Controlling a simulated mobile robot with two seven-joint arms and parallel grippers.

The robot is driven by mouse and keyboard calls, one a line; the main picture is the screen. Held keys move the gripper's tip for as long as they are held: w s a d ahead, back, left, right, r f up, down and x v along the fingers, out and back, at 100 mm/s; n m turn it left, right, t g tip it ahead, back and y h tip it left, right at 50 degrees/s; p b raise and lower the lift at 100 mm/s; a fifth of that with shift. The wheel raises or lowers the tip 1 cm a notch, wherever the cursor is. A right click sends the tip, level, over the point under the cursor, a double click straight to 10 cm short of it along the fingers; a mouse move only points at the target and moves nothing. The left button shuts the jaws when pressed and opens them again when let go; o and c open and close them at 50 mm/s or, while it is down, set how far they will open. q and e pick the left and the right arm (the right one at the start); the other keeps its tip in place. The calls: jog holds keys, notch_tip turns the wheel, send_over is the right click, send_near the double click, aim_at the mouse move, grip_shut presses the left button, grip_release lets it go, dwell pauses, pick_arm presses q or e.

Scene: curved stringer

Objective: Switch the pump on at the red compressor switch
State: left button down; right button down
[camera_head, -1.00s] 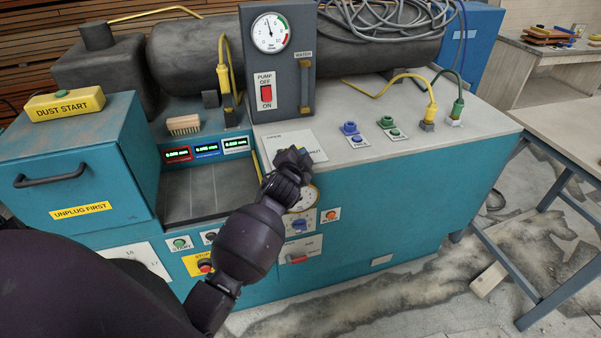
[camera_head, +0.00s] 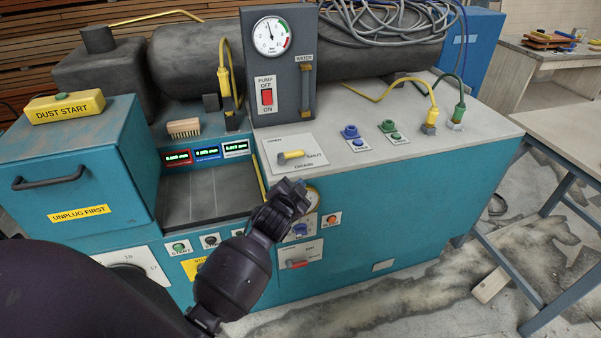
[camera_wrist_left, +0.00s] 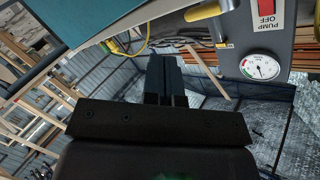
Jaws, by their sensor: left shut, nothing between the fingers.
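The red pump switch (camera_head: 267,97) sits on a white plate marked PUMP, OFF and ON, on the front of the grey upright panel (camera_head: 297,70). Part of the switch also shows at the top right of the left wrist view (camera_wrist_left: 265,19), with the word OFF below it. My left gripper (camera_head: 296,188) is shut and empty, in front of the machine's front top edge. It is below the switch and apart from it, nearer to me. Its shut fingers show in the left wrist view (camera_wrist_left: 167,80). My right gripper is not in view.
A yellow drain handle (camera_head: 291,155) on a white plate lies between my gripper and the panel. A round gauge (camera_head: 271,36) is above the switch.

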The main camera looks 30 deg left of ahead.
pick_arm(q)
jog(key=s+d+f+n+g+h, duration=0.1)
jog(key=s+f, duration=0.5)
jog(key=s, duration=0.6)
jog(key=s+d+f+n+g+h, duration=0.2)
jog(key=s+d+f, duration=0.3)
jog(key=s, duration=0.8)
notch_tip(320, 180, down, 2)
jog(key=shift+s+d+f+n+g, duration=0.1)
jog(key=shift+s+d+n+g, duration=0.25)
jog(key=shift+n, duration=0.45)
